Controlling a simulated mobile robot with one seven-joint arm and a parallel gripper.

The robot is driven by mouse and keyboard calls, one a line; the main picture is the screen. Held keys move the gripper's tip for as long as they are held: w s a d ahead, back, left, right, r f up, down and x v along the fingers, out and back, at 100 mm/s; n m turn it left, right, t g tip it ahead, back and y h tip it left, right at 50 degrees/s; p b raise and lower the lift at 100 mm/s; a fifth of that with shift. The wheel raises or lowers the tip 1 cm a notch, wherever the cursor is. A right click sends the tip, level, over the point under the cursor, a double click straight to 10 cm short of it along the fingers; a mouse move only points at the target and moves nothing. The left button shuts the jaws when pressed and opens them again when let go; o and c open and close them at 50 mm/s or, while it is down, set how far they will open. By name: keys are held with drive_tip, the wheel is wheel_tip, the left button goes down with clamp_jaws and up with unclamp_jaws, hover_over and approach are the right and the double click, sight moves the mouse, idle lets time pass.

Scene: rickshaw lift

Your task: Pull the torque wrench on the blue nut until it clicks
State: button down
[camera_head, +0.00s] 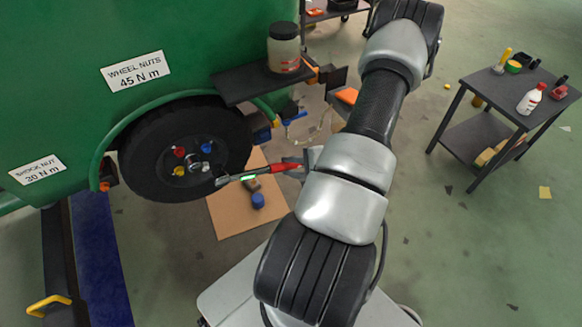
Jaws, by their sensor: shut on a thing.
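The blue nut (207,148) shows at the hub's upper right, above the wrench head. I cannot tell whether the head sits on a nut. A red nut (179,152) and a yellow nut (178,171) are on the hub's left side. My gripper (299,164) is shut on the right end of the wrench handle; my arm partly hides it.
A cardboard sheet (228,214) lies on the floor below, with a blue cap-like piece (258,200) on it. A dark shelf (250,86) with a jar (284,48) juts out above the wheel. A side table (492,93) with bottles stands at right. Floor between is mostly clear.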

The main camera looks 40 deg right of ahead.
drive_tip(key=w+d, duration=0.1)
drive_tip(key=w, duration=0.5)
drive_tip(key=shift+d+p, duration=0.2)
drive_tip(key=shift+p, duration=0.25)
drive_tip(key=shift+w+d+b, duration=0.15)
drive_tip(key=shift+w+b, duration=0.35)
drive_tip(key=shift+b, duration=0.8)
idle(1.4)
drive_tip(key=shift+w+d+r+b, duration=0.15)
drive_tip(key=shift+w+b, duration=0.55)
drive_tip(key=shift+b, duration=0.1)
idle(1.2)
drive_tip(key=shift+f, duration=0.2)
drive_tip(key=w+a+f+m+t+y+b, duration=0.2)
drive_tip(key=a+f, duration=0.6)
drive_tip(key=f, duration=0.4)
drive_tip(key=shift+a+f+m+t+y+b, duration=0.2)
drive_tip(key=shift+a+m+t+y+b, duration=0.25)
drive_tip(key=shift+m+y+b, duration=1.1)
idle(0.9)
